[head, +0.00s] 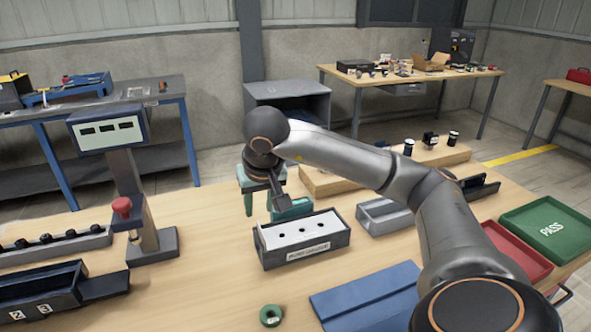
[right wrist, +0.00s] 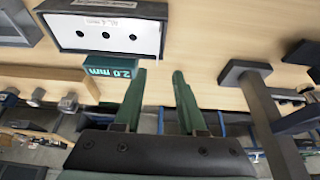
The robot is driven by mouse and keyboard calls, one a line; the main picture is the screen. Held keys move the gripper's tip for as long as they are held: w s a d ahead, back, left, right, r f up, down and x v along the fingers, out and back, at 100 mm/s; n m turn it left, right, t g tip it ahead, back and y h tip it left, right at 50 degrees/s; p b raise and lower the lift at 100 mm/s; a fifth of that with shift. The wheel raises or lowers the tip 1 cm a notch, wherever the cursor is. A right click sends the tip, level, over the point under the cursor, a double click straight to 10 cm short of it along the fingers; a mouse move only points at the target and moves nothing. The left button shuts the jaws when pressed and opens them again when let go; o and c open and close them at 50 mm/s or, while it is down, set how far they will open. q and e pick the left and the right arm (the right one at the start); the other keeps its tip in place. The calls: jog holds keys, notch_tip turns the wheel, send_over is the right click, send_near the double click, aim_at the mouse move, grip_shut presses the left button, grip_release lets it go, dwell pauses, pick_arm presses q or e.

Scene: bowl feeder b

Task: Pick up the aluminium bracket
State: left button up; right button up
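I cannot pick out the aluminium bracket for certain in either view. A light grey, open, trough-like piece (head: 384,216) lies right of the white-topped box, and I cannot tell whether it is a tray or the bracket. My right gripper (head: 260,212) points down behind the white-topped box (head: 302,246). In the right wrist view, the green fingers of my right gripper (right wrist: 160,74) are apart with nothing between them. A teal block marked 2.0 mm (right wrist: 108,66) is beside one finger. My left gripper is not in view.
A display post with a red knob (head: 122,207) stands left of the gripper. A wooden riser (head: 325,181) with small parts is behind. Red (head: 515,250) and green PASS (head: 550,228) trays are at right. A blue panel (head: 365,297) and green ring (head: 270,316) lie in front.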

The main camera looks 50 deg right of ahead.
aim_at(259, 226)
jog(key=shift+d+p+x, duration=0.15)
jog(key=shift+x, duration=2.05)
jog(key=shift+d+p+x, duration=0.15)
jog(key=shift+x, duration=2.05)
jog(key=shift+w+r, duration=0.1)
jog(key=shift+w, duration=0.05)
jog(key=shift+c, duration=0.3)
grip_shut()
jog(key=shift+d, duration=0.1)
